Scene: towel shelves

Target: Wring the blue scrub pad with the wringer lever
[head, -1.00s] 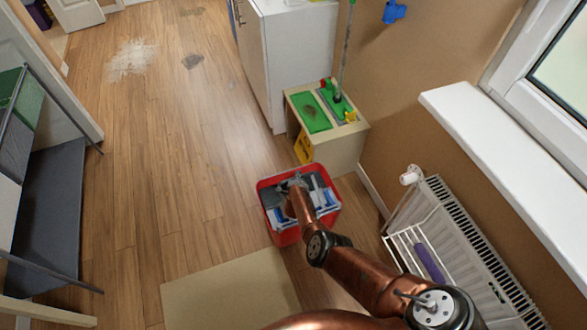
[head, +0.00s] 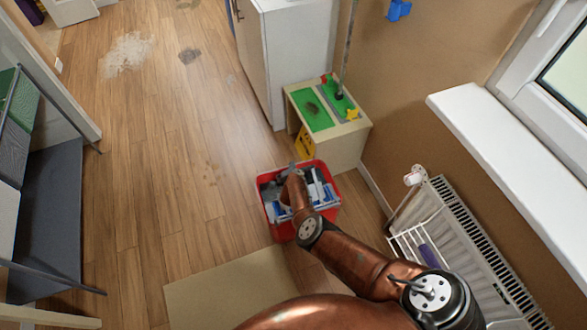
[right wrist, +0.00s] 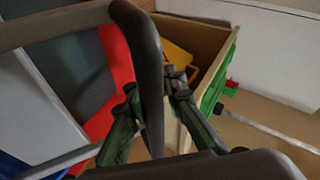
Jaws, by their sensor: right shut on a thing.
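The red bucket (head: 272,226) stands on the floor below the middle of the head view, with a grey wringer and blue and white parts inside. I cannot tell which blue part is the scrub pad. My right gripper (head: 291,172) is over the bucket's far side, partly hidden by my copper wrist. In the right wrist view, my right gripper's fingers (right wrist: 155,92) are shut on the dark grey wringer lever (right wrist: 147,50), which passes between them. The bucket's red wall (right wrist: 118,65) shows behind the lever. My left gripper is in neither view.
A wooden cabinet (head: 345,150) with a green top, holding a mop handle, stands just behind the bucket. A white radiator (head: 480,250) with a rack is on the right. A beige mat (head: 225,292) lies in front. Open wooden floor (head: 170,180) is on the left.

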